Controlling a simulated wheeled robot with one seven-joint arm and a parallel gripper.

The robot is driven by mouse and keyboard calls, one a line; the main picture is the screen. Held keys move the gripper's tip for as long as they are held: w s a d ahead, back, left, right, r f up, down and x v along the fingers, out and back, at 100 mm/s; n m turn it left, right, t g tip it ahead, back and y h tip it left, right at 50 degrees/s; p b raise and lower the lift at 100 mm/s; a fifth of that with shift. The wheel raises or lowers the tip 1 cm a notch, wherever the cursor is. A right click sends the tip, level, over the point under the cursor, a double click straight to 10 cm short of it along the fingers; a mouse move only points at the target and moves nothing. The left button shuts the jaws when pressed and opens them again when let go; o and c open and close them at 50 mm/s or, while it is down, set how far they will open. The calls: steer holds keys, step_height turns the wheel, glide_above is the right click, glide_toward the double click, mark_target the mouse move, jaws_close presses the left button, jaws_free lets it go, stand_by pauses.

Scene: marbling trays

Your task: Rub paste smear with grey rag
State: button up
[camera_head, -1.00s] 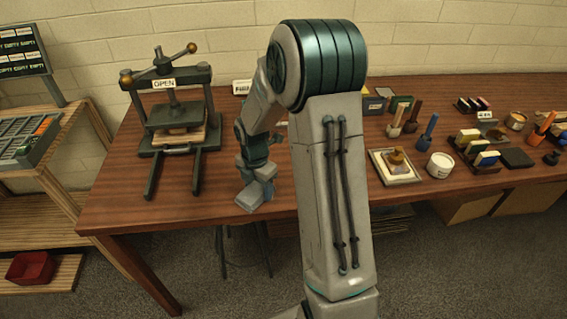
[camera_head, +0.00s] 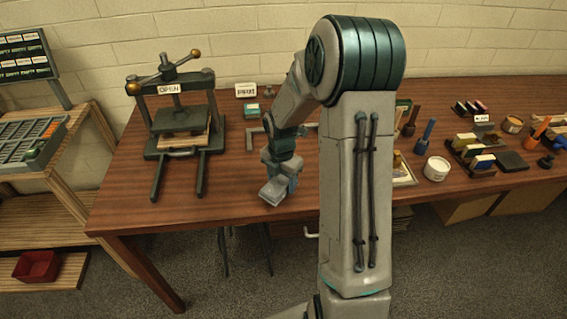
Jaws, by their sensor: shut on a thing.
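My gripper (camera_head: 277,188) is low over the front part of the wooden table, right of the press. It is shut on a pale grey piece, which looks like the grey rag (camera_head: 271,194). The fingers and the rag are small and hard to tell apart here, and I cannot tell whether the rag touches the table. I cannot make out a paste smear; my arm hides part of the table.
A dark press (camera_head: 179,125) with an "OPEN" label stands left of my gripper. A grey angle bar (camera_head: 253,134) lies behind it. A white pot (camera_head: 437,168), stampers and blocks stand right of my arm. The table's front edge is close to my gripper.

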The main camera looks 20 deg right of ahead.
steer(key=shift+r+p, duration=1.75)
steer(key=shift+r, duration=0.65)
steer(key=shift+f, duration=0.1)
